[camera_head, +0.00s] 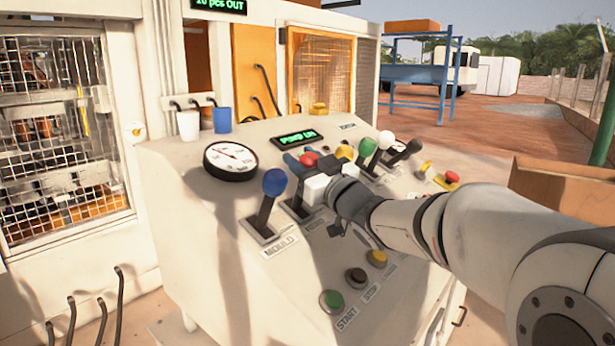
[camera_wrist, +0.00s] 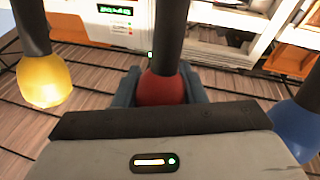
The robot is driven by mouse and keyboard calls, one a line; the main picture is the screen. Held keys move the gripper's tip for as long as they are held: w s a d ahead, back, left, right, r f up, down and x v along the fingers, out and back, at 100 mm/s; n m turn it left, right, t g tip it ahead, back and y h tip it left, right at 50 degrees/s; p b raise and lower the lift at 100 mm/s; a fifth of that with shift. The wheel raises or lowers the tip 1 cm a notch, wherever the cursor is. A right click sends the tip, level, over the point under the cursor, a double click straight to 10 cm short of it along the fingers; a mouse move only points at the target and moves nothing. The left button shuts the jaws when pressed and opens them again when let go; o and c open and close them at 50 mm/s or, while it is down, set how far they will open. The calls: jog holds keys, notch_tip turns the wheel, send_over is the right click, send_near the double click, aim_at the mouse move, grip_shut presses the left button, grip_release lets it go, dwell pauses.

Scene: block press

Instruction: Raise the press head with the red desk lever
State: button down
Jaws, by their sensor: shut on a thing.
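The red desk lever has a round red knob (camera_head: 309,158) on a dark stem. It stands on the sloped control desk (camera_head: 205,245), and my arm and gripper hide most of it in the head view. My gripper (camera_wrist: 160,86) is shut on the red knob (camera_wrist: 162,90), with a blue-grey finger on each side of it in the wrist view. The dark stem (camera_wrist: 169,40) runs away from the knob. I cannot make out the press head.
A blue-knobbed lever (camera_head: 274,182) labelled MOULD stands left of my gripper. Yellow, green, white (camera_head: 385,140) and black-knobbed levers stand to the right. Push buttons (camera_head: 332,301) sit along the desk's front. A gauge (camera_head: 230,161) and two cups stand behind. A mesh cage (camera_head: 65,140) is at left.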

jog(key=shift+s+d+f+b, duration=0.25)
jog(key=shift+d+f+b, duration=0.2)
jog(key=shift+b, duration=0.4)
jog(key=shift+s+r+t+y+b, duration=0.15)
jog(key=shift+r+t+y+b, duration=0.05)
jog(key=shift+t+y+b, duration=0.1)
jog(key=c, duration=0.9)
grip_release()
jog(key=shift+r, duration=0.1)
jog(key=shift+s+d, duration=0.1)
jog(key=b+v, duration=0.1)
jog(key=v, duration=0.6)
jog(key=shift+s+d+b, duration=0.2)
jog(key=shift+s+b, duration=0.05)
jog(key=shift+b, duration=0.05)
jog(key=shift+f, duration=0.25)
